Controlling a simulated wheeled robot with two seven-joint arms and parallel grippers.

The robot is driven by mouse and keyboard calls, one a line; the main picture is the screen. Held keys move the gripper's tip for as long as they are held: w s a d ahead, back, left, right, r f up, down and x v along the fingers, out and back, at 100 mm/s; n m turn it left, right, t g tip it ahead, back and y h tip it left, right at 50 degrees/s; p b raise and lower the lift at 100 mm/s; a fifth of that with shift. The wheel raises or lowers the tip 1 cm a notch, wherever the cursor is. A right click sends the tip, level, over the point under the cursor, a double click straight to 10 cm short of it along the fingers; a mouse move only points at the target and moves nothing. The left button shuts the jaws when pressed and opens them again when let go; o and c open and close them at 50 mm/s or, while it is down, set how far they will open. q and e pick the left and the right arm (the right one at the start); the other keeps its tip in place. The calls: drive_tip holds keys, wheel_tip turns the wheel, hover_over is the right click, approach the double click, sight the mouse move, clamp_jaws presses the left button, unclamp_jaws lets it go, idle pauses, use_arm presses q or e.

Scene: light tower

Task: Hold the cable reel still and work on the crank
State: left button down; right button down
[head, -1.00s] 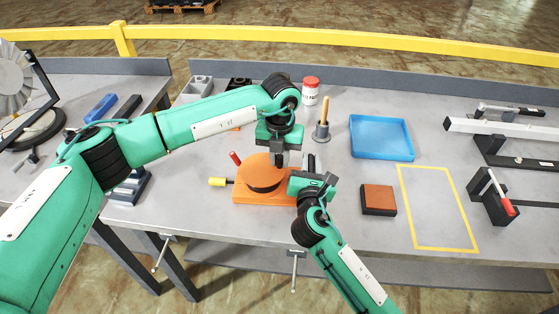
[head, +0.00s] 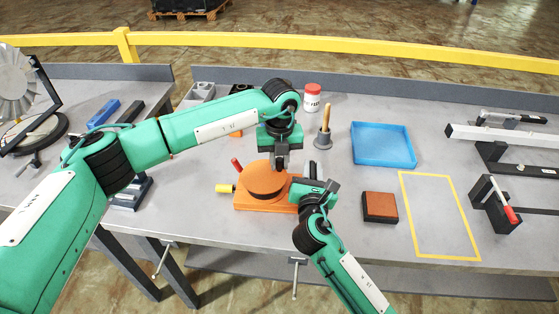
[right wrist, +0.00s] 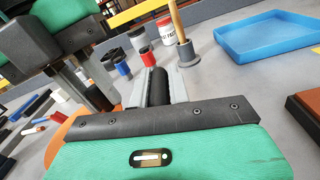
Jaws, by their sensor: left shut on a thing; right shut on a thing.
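The orange cable reel (head: 262,180) sits on the table, with a round drum on a flat orange base. A yellow grip and a red-tipped lever stick out at its left. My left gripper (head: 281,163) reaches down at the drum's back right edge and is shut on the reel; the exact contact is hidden. It also shows in the right wrist view (right wrist: 85,85). My right gripper (head: 308,182) is at the reel's right side. In the right wrist view its grey fingers are shut on a black cylinder (right wrist: 158,86), apparently the crank's grip. The crank's arm is hidden.
A blue tray (head: 383,147), a brown-topped block (head: 380,207) and a yellow taped outline (head: 440,215) lie to the right. A wooden-handled tool (head: 324,128) and a white jar with red lid (head: 312,98) stand behind. Clamps (head: 496,200) are at far right.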

use_arm(q)
drive_tip(key=shift+a, duration=0.1)
drive_tip(key=c, duration=1.3)
unclamp_jaws()
wheel_tip(320, 180, up, 12)
drive_tip(key=shift+r, duration=0.1)
use_arm(e)
drive_tip(key=c, duration=1.2)
unclamp_jaws()
drive_tip(key=shift+c, duration=0.2)
drive_tip(key=shift+s, duration=0.1)
